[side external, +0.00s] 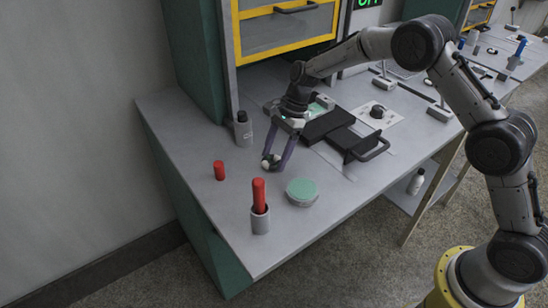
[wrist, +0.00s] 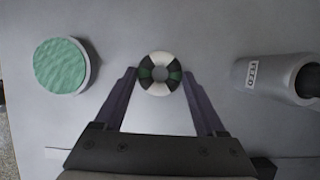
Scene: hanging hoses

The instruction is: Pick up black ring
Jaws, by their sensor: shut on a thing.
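In the side external view my gripper (side external: 271,161) points down at the tabletop, and the ring (side external: 265,164) shows small at the fingertips, partly hidden. I cannot tell whether the ring touches the table.
A round tin with a green top (side external: 302,191), a grey cup with a red stick (side external: 260,220) and a red cylinder (side external: 219,170) stand nearby. A grey cup with a black item (side external: 243,130) is behind left. A black handled device (side external: 345,140) lies right.

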